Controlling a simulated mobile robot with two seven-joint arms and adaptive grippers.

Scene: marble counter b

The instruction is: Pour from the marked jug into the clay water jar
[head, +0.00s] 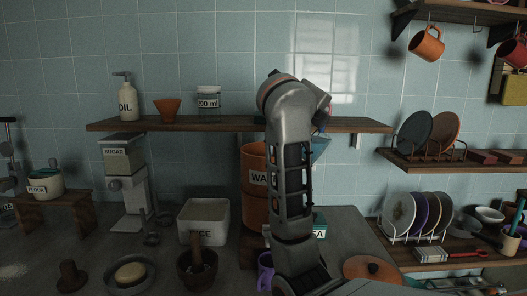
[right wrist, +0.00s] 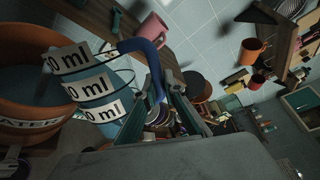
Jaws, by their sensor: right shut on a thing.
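The clay water jar (head: 252,213) is a large orange pot labelled WATER, standing behind my right arm, which hides much of it. Its wide rim and bluish inside show in the right wrist view (right wrist: 22,112). My right gripper (right wrist: 166,105) is shut on the jug's blue handle (right wrist: 150,58). No stream is visible. My left gripper is out of view.
A white bin (head: 203,221) and mortar (head: 197,268) stand left. A round lid (head: 372,269) lies right.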

